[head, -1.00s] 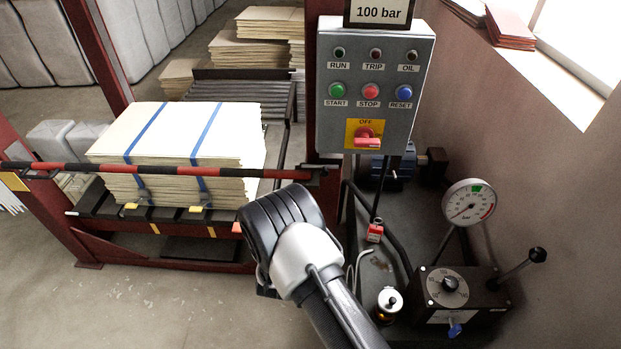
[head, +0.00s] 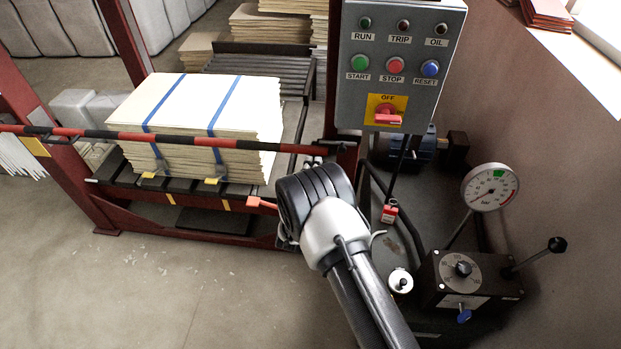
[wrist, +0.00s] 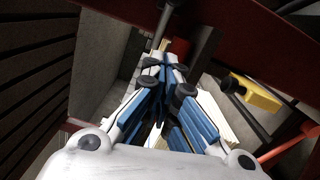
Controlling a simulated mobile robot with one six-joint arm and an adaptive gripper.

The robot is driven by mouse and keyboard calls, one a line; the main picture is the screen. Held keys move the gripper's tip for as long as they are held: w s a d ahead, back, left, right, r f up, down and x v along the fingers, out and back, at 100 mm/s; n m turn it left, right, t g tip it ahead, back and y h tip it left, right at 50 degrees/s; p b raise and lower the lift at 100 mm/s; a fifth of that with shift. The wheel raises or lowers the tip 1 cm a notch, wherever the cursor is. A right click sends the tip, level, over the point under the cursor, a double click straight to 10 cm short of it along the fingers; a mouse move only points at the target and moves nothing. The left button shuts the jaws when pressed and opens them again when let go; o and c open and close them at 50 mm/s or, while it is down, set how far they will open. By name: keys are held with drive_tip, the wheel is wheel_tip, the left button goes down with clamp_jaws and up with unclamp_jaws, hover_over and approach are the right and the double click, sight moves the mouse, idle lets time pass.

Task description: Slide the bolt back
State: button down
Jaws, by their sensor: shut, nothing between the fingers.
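My gripper (wrist: 164,66) shows in the wrist view with its blue-and-white fingers drawn together and dark pads at the tips, holding nothing. Just beyond the tips is a thin grey rod (wrist: 161,22) beside a dark red beam (wrist: 225,22); it may be the bolt, but I cannot tell, nor whether the tips touch it. In the head view my dark wrist joint hides the fingers. It sits just below the right end of the red-and-black striped bar (head: 190,141), where small dark fittings (head: 318,151) show. No bolt is clearly visible there.
Strapped cream boards (head: 200,105) lie behind the bar. An orange-tipped lever (head: 262,203) is left of my wrist. A grey control box (head: 400,60), a gauge (head: 490,187) and a dark valve block (head: 470,280) stand on the right. The floor at left is clear.

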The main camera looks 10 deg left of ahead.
drive_tip(key=shift+w+d+r+b, duration=0.2)
drive_tip(key=shift+w+d+b, duration=0.05)
drive_tip(key=shift+w+d, duration=0.75)
drive_tip(key=shift+w+d+r+b, duration=0.15)
drive_tip(key=shift+w+d+b, duration=0.1)
drive_tip(key=shift+w+d, duration=0.7)
drive_tip(key=d, duration=0.5)
drive_tip(key=shift+w+d, duration=0.15)
drive_tip(key=shift+d, duration=0.1)
